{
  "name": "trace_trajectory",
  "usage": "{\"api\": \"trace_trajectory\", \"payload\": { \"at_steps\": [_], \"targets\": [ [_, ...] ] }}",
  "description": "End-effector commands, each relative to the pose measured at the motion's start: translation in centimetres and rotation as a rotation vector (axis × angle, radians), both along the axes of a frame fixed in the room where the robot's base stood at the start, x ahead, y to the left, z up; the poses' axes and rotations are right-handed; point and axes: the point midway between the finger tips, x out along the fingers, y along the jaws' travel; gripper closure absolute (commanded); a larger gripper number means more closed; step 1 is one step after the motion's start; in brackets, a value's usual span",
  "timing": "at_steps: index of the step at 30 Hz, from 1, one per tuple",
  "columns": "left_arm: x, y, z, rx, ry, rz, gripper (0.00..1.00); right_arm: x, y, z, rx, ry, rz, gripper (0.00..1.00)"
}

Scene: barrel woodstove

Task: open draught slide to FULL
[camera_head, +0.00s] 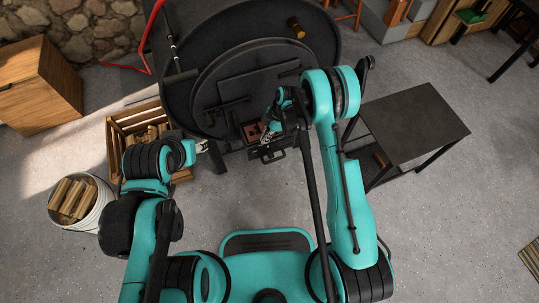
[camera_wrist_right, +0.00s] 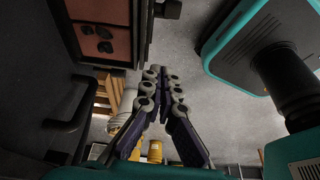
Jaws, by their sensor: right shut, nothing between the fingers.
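The barrel woodstove (camera_head: 255,60) is dark and round-fronted, at the top middle of the head view. A reddish-brown plate (camera_head: 252,131) low on its front looks like the draught slide; it shows larger in the right wrist view (camera_wrist_right: 92,22), with dark holes. Its exact setting is too small to tell. My right gripper (camera_head: 267,138) is in front of the stove beside this plate. In the wrist view its fingers (camera_wrist_right: 162,72) are together, empty, just apart from the plate's lower right. My left gripper (camera_head: 201,147) is left of the stove's lower front; its fingers are too small to read.
A wooden crate of logs (camera_head: 112,148) and a white bucket of logs (camera_head: 98,213) stand at left. A dark table (camera_head: 415,122) stands at right. A dark handle (camera_wrist_right: 77,112) sticks out at left in the wrist view. The grey floor between is clear.

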Motion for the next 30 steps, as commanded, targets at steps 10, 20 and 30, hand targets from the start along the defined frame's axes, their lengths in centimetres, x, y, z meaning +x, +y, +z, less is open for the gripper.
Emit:
{"api": "trace_trajectory", "payload": {
  "at_steps": [10,20,30],
  "targets": [
    [0.0,0.0,-0.8,0.0,0.0,0.0,0.56,-0.8,1.1,-4.4,0.014,0.004,0.077,1.0],
    [0.0,0.0,-3.6,0.0,0.0,0.0,0.56,-1.5,3.4,-11.0,0.014,0.004,0.077,1.0],
    [0.0,0.0,-5.3,0.0,0.0,0.0,0.56,-0.5,0.5,-12.6,0.013,0.004,0.071,1.0]
  ]
}}
